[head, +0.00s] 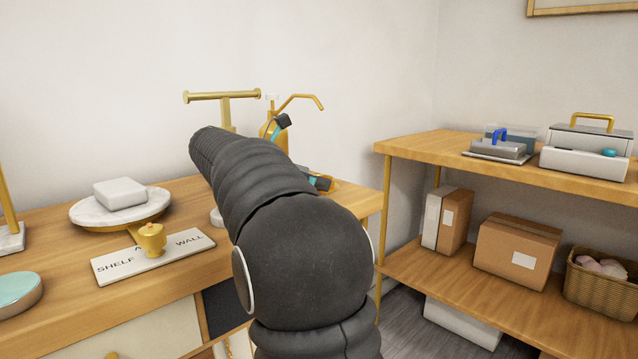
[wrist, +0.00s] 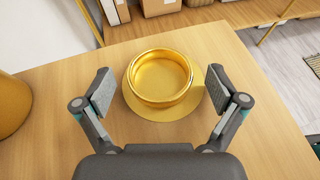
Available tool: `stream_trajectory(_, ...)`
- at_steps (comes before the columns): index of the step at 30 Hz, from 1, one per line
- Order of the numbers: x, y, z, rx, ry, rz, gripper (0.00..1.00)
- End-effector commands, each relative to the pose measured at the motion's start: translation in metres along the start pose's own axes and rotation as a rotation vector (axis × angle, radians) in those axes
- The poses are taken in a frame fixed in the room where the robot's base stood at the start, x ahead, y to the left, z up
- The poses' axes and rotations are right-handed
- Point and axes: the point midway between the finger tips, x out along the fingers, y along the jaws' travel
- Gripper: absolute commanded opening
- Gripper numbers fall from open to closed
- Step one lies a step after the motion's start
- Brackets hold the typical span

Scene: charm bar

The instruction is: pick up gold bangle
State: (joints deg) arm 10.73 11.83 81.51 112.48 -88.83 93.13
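The gold bangle (wrist: 160,78) is a thick, shiny gold ring in the middle of the wrist view. It appears to lie flat on a round gold disc (wrist: 150,115) on the wooden tabletop. My gripper (wrist: 160,90) is open, with one finger pad to the left of the bangle and one to the right. There are gaps between both pads and the bangle, and nothing is held. In the head view my arm hides the bangle and most of the gripper.
A gold rounded object (wrist: 12,105) stands left of my gripper. The head view shows a gold T-shaped stand (head: 222,97), a marble turntable (head: 150,210) with a white block, a sign plate (head: 115,264) with a gold pot, and wooden shelving (head: 400,150) with boxes at right.

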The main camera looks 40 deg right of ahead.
Motion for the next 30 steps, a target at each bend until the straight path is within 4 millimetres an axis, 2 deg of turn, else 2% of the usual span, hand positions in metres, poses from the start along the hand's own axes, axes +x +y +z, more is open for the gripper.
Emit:
stream_trajectory(1, 0.000, 0.000, 0.000, 0.000, 0.000, 0.000, 0.78)
stream_trajectory(6, 0.000, 0.000, 0.000, 0.000, 0.000, 0.000, 0.35)
stream_trajectory(20, -0.003, 0.000, 0.006, 0.001, 0.000, 0.001, 0.33)
stream_trajectory(28, -0.016, 0.001, 0.037, 0.003, 0.000, 0.001, 0.33)
stream_trajectory(30, -0.016, -0.010, 0.045, 0.004, 0.000, 0.000, 0.33)
